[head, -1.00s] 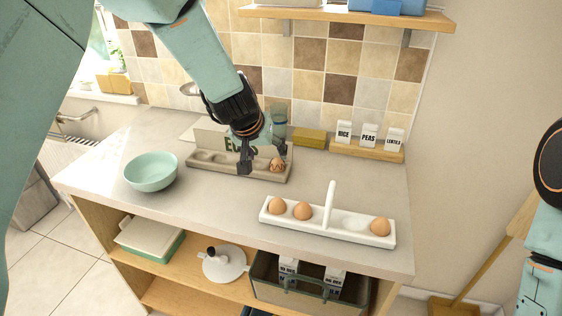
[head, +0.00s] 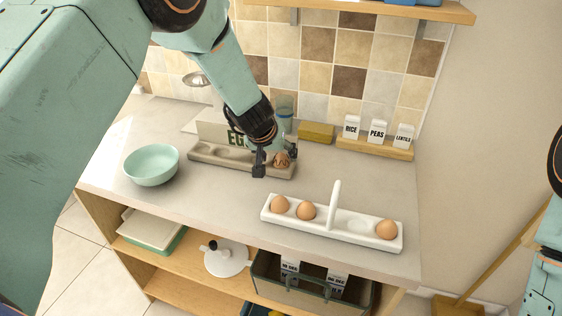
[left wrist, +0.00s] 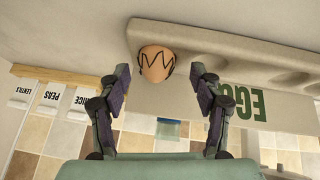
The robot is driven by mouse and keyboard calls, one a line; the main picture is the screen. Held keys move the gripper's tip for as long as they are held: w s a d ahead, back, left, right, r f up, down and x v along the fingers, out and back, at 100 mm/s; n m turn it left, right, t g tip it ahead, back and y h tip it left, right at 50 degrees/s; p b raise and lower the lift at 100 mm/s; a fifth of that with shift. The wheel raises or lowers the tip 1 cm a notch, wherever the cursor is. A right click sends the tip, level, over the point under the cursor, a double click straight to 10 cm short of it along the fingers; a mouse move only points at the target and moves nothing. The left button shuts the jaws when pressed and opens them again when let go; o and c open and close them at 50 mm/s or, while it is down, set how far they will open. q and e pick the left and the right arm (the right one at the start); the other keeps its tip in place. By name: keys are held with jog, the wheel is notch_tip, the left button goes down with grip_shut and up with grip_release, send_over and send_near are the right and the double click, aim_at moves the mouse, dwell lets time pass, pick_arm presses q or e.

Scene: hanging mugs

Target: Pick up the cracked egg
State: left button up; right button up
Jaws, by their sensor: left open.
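The cracked egg (head: 281,160) is brown with a dark zigzag line and sits at the right end of the beige egg holder (head: 215,158) at the back of the counter. It also shows in the left wrist view (left wrist: 155,64), between and beyond the two fingers. My left gripper (head: 276,160) is open around the egg's sides, with one finger left of it and one right. In the left wrist view my left gripper (left wrist: 157,82) shows gaps between each finger and the egg. My right gripper is out of view; only part of my right arm shows at the right edge.
A white tray (head: 352,229) with an upright handle holds three plain brown eggs at the front right. A mint bowl (head: 151,165) stands at the left. Labelled boxes (head: 377,131) stand on a wooden stand at the back right. The middle counter is clear.

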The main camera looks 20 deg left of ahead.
pick_arm(q)
jog(key=shift+w+f, duration=0.4)
jog(key=shift+s+d+r, duration=0.25)
jog(key=shift+s+d, duration=0.05)
jog(key=shift+w+a+f, duration=0.25)
jog(key=shift+w, duration=0.05)
jog(key=c, duration=0.5)
jog(key=shift+c, duration=0.7)
jog(key=shift+s+d+r, duration=0.15)
jog(key=shift+s+r, duration=0.05)
jog(key=shift+c, duration=0.4)
